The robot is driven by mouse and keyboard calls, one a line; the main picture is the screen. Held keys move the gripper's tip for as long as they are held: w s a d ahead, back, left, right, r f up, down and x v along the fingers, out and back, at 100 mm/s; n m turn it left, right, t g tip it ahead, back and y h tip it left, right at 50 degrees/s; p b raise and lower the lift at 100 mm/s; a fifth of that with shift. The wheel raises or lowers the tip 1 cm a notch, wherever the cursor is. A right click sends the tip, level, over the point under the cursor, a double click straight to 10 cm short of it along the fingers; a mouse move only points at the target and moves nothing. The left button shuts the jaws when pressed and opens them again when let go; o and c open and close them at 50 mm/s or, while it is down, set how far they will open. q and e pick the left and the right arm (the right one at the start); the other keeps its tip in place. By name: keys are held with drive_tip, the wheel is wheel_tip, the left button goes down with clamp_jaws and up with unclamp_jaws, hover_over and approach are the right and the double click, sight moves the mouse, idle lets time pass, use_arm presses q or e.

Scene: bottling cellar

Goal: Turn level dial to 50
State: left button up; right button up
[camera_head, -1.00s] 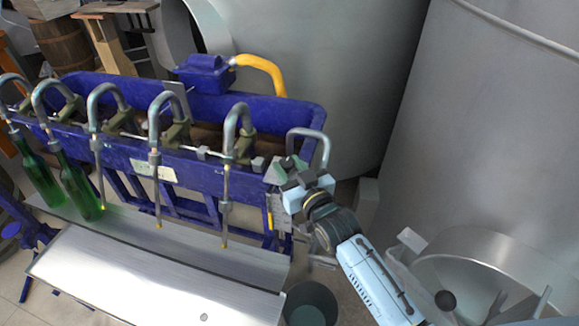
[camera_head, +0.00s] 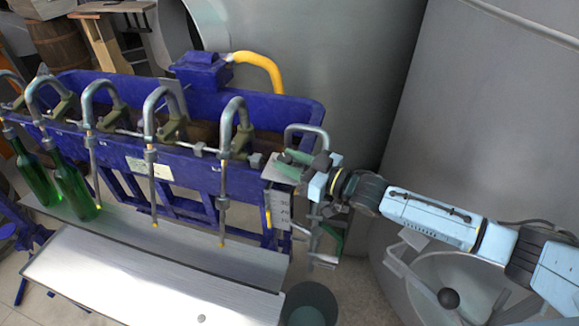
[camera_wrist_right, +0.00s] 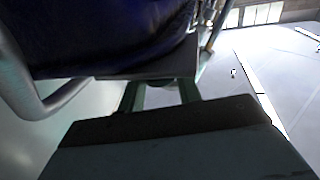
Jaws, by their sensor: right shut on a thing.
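The blue bottle filler (camera_head: 235,185) fills the left and middle of the head view. My right gripper (camera_head: 288,164) is at its right end, beside the bent grey tube. Its green fingers are shut on a small dark part, seemingly the level dial, which they mostly hide. In the right wrist view the two fingers (camera_wrist_right: 160,95) reach to a grey plate (camera_wrist_right: 150,72) below the blue tank, and a dark rounded bit (camera_wrist_right: 160,84), seemingly the dial, shows between them. I cannot read any mark or number on it. My left gripper is out of view.
Two green bottles (camera_head: 76,190) stand under the left spouts. A metal tray (camera_head: 150,280) lies in front, with a dark bucket (camera_head: 308,305) at its right. Large steel tanks (camera_head: 480,130) stand behind and to the right, close to my right arm.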

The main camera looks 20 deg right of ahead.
drive_tip(key=shift+w+d+n+g+y+b, duration=0.15)
drive_tip(key=shift+n+g+y+b, duration=0.25)
drive_tip(key=shift+n+g+y, duration=0.2)
drive_tip(key=shift+w+d+n+g+y+b, duration=0.1)
drive_tip(key=shift+n+g+y+b, duration=0.3)
drive_tip(key=shift+n+g+y, duration=0.2)
drive_tip(key=shift+w+n+g+y+b, duration=0.1)
drive_tip(key=shift+n+g+y+b, duration=0.4)
drive_tip(key=shift+n+g+y, duration=0.6)
drive_tip(key=shift+w+n+g+y+b, duration=0.1)
drive_tip(key=shift+n+g+y+b, duration=0.5)
drive_tip(key=shift+g, duration=0.9)
drive_tip(key=shift+r, duration=0.1)
drive_tip(key=o, duration=0.9)
drive_tip(key=shift+o, duration=0.2)
drive_tip(key=v, duration=1.3)
drive_tip(key=shift+d+r+b, duration=0.2)
drive_tip(key=shift+b, duration=0.2)
